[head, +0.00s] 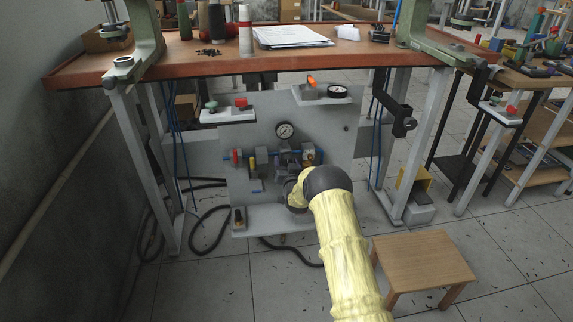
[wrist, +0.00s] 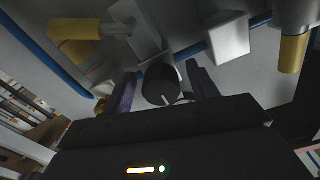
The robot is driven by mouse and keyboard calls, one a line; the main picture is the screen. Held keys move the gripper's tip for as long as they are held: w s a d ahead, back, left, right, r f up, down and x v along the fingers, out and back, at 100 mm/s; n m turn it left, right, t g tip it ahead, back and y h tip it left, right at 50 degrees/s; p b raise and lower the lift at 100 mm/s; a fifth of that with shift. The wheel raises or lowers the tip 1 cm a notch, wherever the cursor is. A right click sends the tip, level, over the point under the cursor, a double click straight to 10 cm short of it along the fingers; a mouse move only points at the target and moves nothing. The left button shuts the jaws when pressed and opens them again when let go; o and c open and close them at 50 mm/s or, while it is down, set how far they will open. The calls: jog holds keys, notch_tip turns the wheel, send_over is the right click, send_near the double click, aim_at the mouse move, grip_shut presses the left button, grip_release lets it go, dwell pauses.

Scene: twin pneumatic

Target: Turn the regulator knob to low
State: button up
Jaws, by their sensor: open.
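The regulator knob (wrist: 162,86) is a black round knob with a white pointer line, close in front of my gripper in the wrist view. My gripper (wrist: 160,72) is open, with one finger on each side of the knob. A gap seems to show on both sides, but contact is hard to tell. The pointer line faces the lower side of the picture. In the head view, my arm reaches the grey pneumatic panel (head: 340,145) under the workbench, and my wrist hides the knob and fingertips. A round pressure gauge (head: 284,130) sits above.
A blue pipe with yellow and red fittings (head: 237,157) runs left of my gripper. The workbench top (head: 210,50) overhangs. A wooden stool (head: 424,262) stands at right. Black hoses lie on the floor.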

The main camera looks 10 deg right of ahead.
jog(key=s+p, duration=0.5)
jog(key=s, duration=1.2)
jog(key=shift+s, duration=0.25)
